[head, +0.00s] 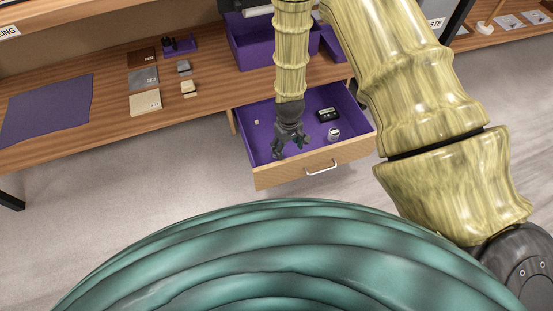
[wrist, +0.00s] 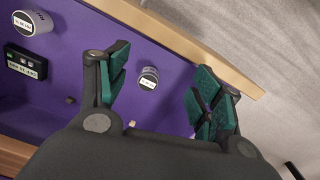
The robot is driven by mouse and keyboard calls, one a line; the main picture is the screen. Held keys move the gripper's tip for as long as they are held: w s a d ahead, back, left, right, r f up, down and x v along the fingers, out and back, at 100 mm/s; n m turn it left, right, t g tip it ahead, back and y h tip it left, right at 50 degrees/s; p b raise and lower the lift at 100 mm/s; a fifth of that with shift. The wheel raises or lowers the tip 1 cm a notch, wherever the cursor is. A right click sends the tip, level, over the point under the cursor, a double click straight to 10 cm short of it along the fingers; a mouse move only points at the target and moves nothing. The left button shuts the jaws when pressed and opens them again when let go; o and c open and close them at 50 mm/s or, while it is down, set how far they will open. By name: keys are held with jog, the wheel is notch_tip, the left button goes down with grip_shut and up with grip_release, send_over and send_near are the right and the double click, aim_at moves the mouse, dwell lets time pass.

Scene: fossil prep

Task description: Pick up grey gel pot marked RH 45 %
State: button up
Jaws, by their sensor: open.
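My gripper (head: 289,148) is open over the open purple-lined drawer (head: 258,155), pointing down. In the wrist view my gripper (wrist: 160,88) has its green-padded fingers apart. A small grey pot with a white label (wrist: 148,76) lies in the space between them, nearer the left finger and not gripped. Its label is too small to read. A second grey pot with a white label (wrist: 33,22) is at the upper left of the wrist view; its label is also unclear. In the head view that second pot (head: 334,134) stands right of my gripper, and the first is hidden behind the gripper.
A black display device (head: 328,114) lies in the drawer, also in the wrist view (wrist: 25,62). A small pale piece (head: 257,122) is at the drawer's left. The drawer's wooden front (head: 345,152) has a metal handle (head: 321,168). The wooden bench (head: 205,105) is behind.

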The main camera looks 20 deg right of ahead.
jog(key=shift+n, duration=0.4)
jog(key=w+f+b, duration=0.1)
jog(key=w+b, duration=0.1)
jog(key=w+f+b, duration=0.1)
jog(key=w+b, duration=0.1)
jog(key=w+a+f+b, duration=0.1)
jog(key=w+b, duration=0.1)
jog(key=shift+w+a+f, duration=0.1)
jog(key=shift+w+f, duration=0.2)
jog(key=shift+f, duration=0.1)
jog(key=shift+w+a+b, duration=0.1)
jog(key=shift+w+b, duration=0.25)
jog(key=shift+w, duration=0.1)
jog(key=shift+w+f+b, duration=0.1)
jog(key=shift+f+b, duration=1.05)
jog(key=shift+f, duration=1.65)
jog(key=shift+w+f+b, duration=0.1)
jog(key=shift+f+b, duration=1.7)
jog(key=shift+f, duration=0.8)
jog(key=c, duration=1.1)
